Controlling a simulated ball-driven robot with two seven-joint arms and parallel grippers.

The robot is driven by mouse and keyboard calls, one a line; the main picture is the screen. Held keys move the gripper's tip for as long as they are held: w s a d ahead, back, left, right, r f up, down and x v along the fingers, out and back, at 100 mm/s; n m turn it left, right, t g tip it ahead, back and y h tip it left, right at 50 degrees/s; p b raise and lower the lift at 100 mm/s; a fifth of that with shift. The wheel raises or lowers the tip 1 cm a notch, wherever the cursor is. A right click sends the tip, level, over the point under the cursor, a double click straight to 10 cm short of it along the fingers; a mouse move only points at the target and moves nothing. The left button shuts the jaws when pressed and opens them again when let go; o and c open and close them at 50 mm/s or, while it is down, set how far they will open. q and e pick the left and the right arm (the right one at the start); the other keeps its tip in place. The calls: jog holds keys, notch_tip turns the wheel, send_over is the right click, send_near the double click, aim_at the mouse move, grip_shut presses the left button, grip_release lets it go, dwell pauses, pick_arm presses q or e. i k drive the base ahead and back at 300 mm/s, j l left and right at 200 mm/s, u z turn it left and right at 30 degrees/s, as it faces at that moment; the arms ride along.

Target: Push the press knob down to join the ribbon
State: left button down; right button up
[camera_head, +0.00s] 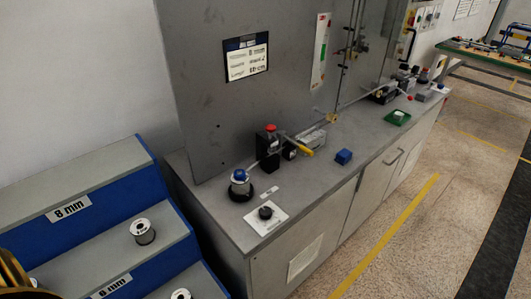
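A black upright block (268,152) with a red knob (271,128) on top stands on the grey bench. A second, round black knob (266,212) sits on a white plate (272,222) near the bench's front left corner. I cannot tell for certain which is the press knob. A thin pale strip, perhaps the ribbon (355,98), runs along the bench from near the block toward the far right end. A join in it is too small to make out.
A blue-capped spool (239,176) stands left of the block. Blue-sided steps (85,215) with metal spools (142,232) stand at left. The floor (420,210) at right is clear.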

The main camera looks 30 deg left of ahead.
aim_at(270, 128)
jog(key=u, duration=0.35)
jog(key=i+l+u, duration=0.15)
jog(key=u, duration=0.3)
jog(key=i+l+u, duration=0.15)
jog(key=u, duration=0.3)
jog(key=i+l+u, duration=0.1)
jog(key=l+u, duration=0.3)
jog(key=i+l+u, duration=0.15)
jog(key=l, duration=0.4)
jog(key=l+u, duration=0.2)
jog(key=l, duration=0.4)
jog(key=i+l+u, duration=0.15)
jog(key=l, duration=0.45)
